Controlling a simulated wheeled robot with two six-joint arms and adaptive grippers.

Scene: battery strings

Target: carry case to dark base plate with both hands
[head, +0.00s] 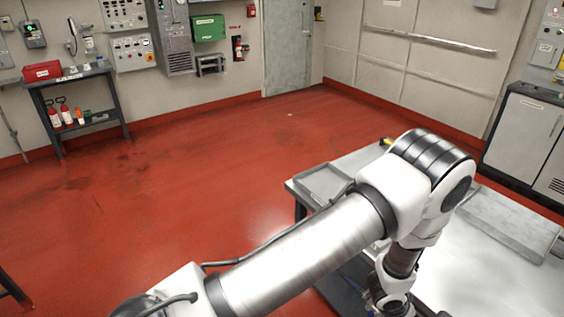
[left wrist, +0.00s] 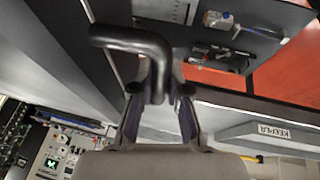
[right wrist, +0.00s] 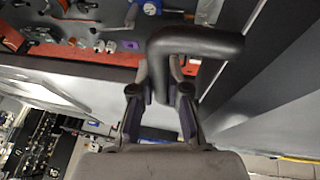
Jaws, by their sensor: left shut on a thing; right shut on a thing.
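My left gripper (left wrist: 160,95) is shut on a thick black handle (left wrist: 130,42) of the case, seen close up in the left wrist view. My right gripper (right wrist: 160,95) is shut on a like black handle (right wrist: 200,45) in the right wrist view. A broad grey surface beside each handle, in the left wrist view (left wrist: 65,60) and the right wrist view (right wrist: 265,85), looks like the case body; most of it is cut off. In the head view only my arm shows, bent over the table, with its gripper out of frame. I cannot make out the dark base plate for certain.
A light table (head: 470,270) at lower right bears a grey tray (head: 322,181) and a flat grey plate (head: 515,215). A grey block marked KEEPER (left wrist: 265,135) shows in the left wrist view. The red floor (head: 180,190) is open left of the table.

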